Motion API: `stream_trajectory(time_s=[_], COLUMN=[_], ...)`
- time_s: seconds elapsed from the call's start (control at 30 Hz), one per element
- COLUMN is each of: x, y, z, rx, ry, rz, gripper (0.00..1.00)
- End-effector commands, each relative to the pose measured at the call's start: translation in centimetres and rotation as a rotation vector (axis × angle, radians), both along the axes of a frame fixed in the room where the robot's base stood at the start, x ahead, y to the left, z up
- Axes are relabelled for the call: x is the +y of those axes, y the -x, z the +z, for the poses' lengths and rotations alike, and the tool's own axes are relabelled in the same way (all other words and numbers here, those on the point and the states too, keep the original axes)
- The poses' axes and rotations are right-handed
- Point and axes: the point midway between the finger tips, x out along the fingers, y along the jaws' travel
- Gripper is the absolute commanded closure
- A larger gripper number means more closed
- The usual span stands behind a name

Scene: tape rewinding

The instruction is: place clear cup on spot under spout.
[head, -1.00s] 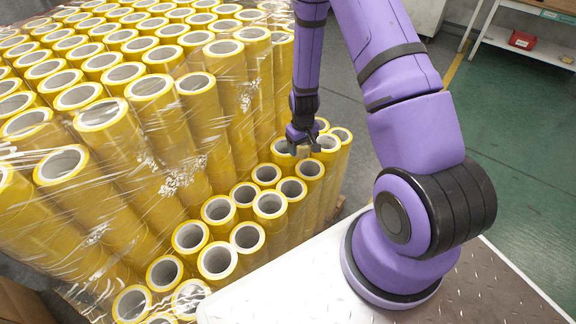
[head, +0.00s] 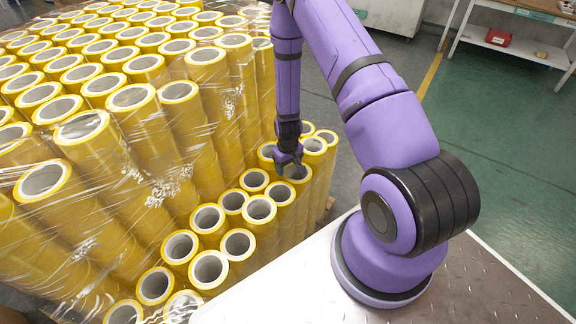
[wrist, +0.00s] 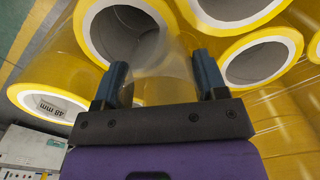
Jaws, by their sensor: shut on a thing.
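My gripper (head: 288,166) is over the lower group of yellow tape rolls at the pallet's near right corner. In the wrist view its two dark blue fingers (wrist: 164,78) stand apart, with a faint see-through thing, which looks like the clear cup (wrist: 165,62), between them. The gripper is shut on it. Its edges are hard to make out against the rolls, and I cannot make it out in the head view. I see no spout and no marked spot in either view.
Yellow tape rolls (head: 260,209) stand close around my gripper. A taller stack in clear wrap (head: 130,110) rises on the left. Open green floor (head: 480,130) lies to the right, with a white bench (head: 515,48) holding a red box (head: 498,37) behind.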

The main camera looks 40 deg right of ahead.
Motion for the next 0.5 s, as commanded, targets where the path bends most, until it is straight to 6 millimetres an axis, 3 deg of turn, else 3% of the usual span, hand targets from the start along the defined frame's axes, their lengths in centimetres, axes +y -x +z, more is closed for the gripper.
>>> stream_trajectory(time_s=[0.1,0.13,0.2,0.5], x=[0.00,0.00,0.00,0.00], y=[0.01,0.00,0.00,0.00], z=[-0.29,-0.25,-0.23,-0.14], rx=[0.001,0.000,0.000,0.000], ry=[0.000,0.000,0.000,0.000], rz=[0.000,0.000,0.000,0.000], gripper=[0.57,0.27,0.11,0.09])
